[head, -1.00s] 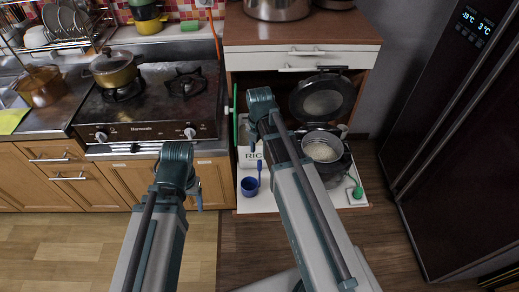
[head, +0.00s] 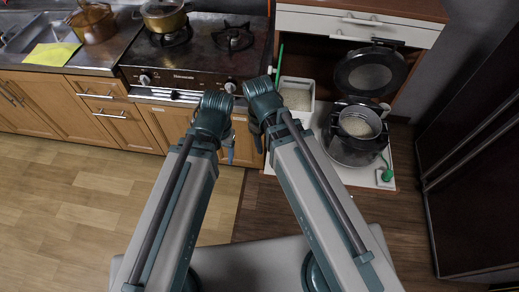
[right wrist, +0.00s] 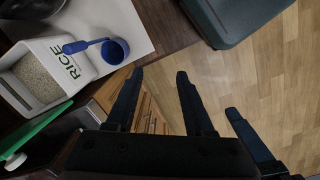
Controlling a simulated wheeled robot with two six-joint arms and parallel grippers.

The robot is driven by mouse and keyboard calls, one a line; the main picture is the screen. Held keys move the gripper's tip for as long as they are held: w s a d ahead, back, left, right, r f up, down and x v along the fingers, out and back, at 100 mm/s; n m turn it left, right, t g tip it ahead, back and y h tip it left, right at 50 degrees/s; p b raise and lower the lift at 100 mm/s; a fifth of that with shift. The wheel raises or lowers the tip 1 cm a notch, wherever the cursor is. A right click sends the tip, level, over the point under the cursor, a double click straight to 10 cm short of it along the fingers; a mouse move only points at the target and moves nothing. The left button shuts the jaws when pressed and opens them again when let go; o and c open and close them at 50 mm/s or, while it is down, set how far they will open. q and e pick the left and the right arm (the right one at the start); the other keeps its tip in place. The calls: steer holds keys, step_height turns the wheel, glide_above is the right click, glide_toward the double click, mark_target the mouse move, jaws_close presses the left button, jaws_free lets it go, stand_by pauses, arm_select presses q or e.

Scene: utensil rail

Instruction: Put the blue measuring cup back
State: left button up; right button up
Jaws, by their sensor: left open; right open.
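The blue measuring cup (right wrist: 116,51) shows in the right wrist view at upper left, on the white board (right wrist: 122,18) beside the rice container (right wrist: 88,73). Its handle points left, toward the container; I cannot tell if they touch. In the head view the cup is hidden behind my right arm, and the rice container (head: 299,84) shows beyond my right gripper. My right gripper (right wrist: 159,75) is open and empty, with the cup ahead and to the left of its fingers. My left gripper (head: 228,150) is open, close to my right one (head: 262,135) in the head view.
An open rice cooker (head: 350,155) stands on the pulled-out board at right, with a green-handled thing (head: 385,174) beside it. A green strip (head: 279,64) stands beside the rice container. The stove (head: 200,60) and cabinets (head: 110,115) are at left. A dark fridge (head: 470,160) is at right.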

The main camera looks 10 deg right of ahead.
steer(key=s+a+m, duration=0.1)
steer(key=m, duration=0.1)
steer(key=s+a+m, duration=0.1)
steer(key=s+m, duration=0.1)
steer(key=shift+a+m, duration=0.1)
steer(key=shift+m, duration=0.3)
